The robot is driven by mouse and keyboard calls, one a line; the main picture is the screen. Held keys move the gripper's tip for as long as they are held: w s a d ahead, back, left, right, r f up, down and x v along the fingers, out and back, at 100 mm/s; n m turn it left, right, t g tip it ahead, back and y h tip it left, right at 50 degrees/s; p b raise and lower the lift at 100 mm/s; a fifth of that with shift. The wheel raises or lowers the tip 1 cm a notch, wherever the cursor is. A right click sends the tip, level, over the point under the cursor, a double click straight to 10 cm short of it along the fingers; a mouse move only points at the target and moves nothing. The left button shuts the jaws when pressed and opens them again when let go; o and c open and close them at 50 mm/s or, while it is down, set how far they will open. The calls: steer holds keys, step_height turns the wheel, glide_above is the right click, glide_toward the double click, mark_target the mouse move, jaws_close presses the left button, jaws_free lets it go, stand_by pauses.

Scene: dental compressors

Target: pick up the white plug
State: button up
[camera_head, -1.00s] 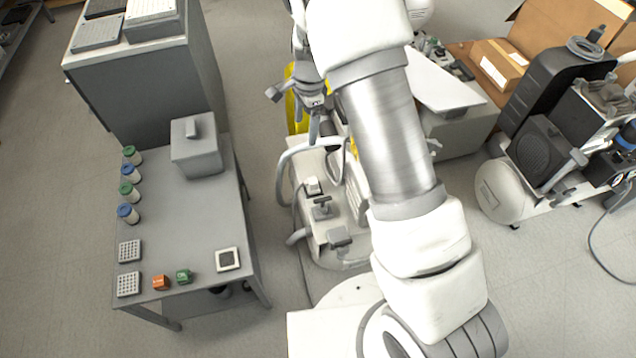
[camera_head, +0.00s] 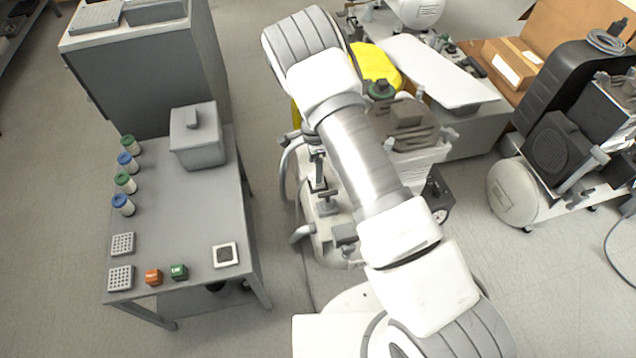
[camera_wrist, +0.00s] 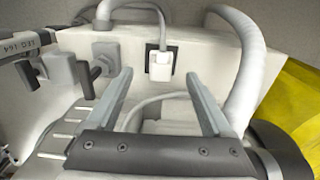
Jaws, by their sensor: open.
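In the wrist view the white plug (camera_wrist: 160,66) sits in a dark-framed socket on the upright face of a white unit (camera_wrist: 210,50). A cable rises from the plug. My gripper (camera_wrist: 159,75) is open and empty, with one finger to each side of the plug in the picture. The plug appears beyond the fingertips, and I see no contact. In the head view my arm hides most of the gripper, and I cannot make out the plug clearly there.
A thick pale hose (camera_wrist: 246,70) curves close right of the plug. Grey fittings (camera_wrist: 62,68) stand to its left, and a yellow surface (camera_wrist: 292,100) lies far right. In the head view a grey table (camera_head: 185,215) with small items stands left of the unit.

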steer(key=shift+w+d+f+b, duration=0.15)
steer(key=shift+f+b, duration=0.3)
steer(key=shift+f, duration=0.75)
steer(key=shift+d+f+b, duration=0.15)
steer(key=shift+f+b, duration=0.35)
steer(key=shift+f, duration=0.65)
steer(key=shift+w+d+f+b, duration=0.15)
steer(key=shift+f+b, duration=0.3)
steer(key=shift+f, duration=0.75)
steer(key=shift+s, duration=0.1)
steer(key=shift+c, duration=0.2)
jaws_close()
